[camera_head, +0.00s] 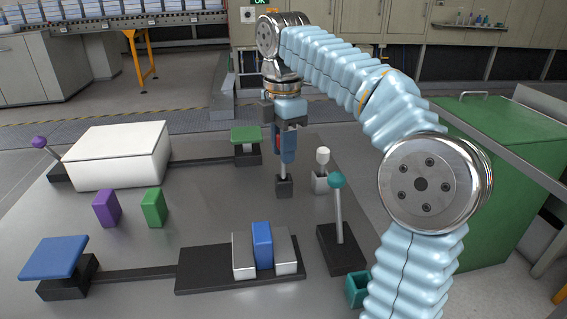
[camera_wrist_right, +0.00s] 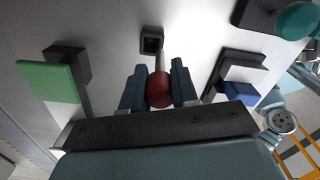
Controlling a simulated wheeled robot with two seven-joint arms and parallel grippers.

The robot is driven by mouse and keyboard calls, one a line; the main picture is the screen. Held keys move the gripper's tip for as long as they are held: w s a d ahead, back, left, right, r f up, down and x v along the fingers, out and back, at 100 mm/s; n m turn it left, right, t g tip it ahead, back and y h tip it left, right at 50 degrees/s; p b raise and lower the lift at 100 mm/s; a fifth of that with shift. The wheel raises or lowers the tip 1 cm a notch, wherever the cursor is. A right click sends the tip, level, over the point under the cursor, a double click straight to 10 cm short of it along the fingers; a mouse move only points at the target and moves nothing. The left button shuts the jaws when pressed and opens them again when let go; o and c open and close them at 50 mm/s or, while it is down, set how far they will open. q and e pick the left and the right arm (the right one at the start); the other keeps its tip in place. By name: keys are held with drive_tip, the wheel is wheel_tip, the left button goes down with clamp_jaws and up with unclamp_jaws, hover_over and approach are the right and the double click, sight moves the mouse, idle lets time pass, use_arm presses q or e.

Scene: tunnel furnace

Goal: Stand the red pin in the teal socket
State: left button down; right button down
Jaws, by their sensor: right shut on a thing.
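My right gripper (camera_head: 288,152) is shut on the red pin (camera_head: 278,140), whose red head shows between the fingers in the right wrist view (camera_wrist_right: 158,90). The pin is held upright, with its pale shaft pointing down. A dark square socket (camera_head: 284,189) is directly below it, also in the wrist view (camera_wrist_right: 151,40). I cannot tell whether the shaft's tip is inside that socket or just above it. The teal socket (camera_head: 357,290) stands at the front right of the table, apart from the pin and partly cut off by my right arm. My left gripper is out of view.
A white pin (camera_head: 322,157) stands in a pale socket beside the gripper. A teal-knobbed lever (camera_head: 338,205) rises between the gripper and the teal socket. A blue block (camera_head: 262,245), purple block (camera_head: 106,208), green block (camera_head: 153,207) and white box (camera_head: 117,155) occupy the left and front.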

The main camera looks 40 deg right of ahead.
drive_tip(key=f, duration=0.3)
drive_tip(key=w+d+f+b, duration=0.1)
drive_tip(key=shift+f, duration=0.35)
drive_tip(key=shift+f, duration=0.15)
drive_tip(key=c, duration=0.9)
unclamp_jaws()
drive_tip(key=shift+o, duration=0.2)
wheel_tip(320, 180, up, 12)
drive_tip(key=p, duration=0.4)
drive_tip(key=shift+r, duration=0.2)
drive_tip(key=shift+a+f, duration=0.1)
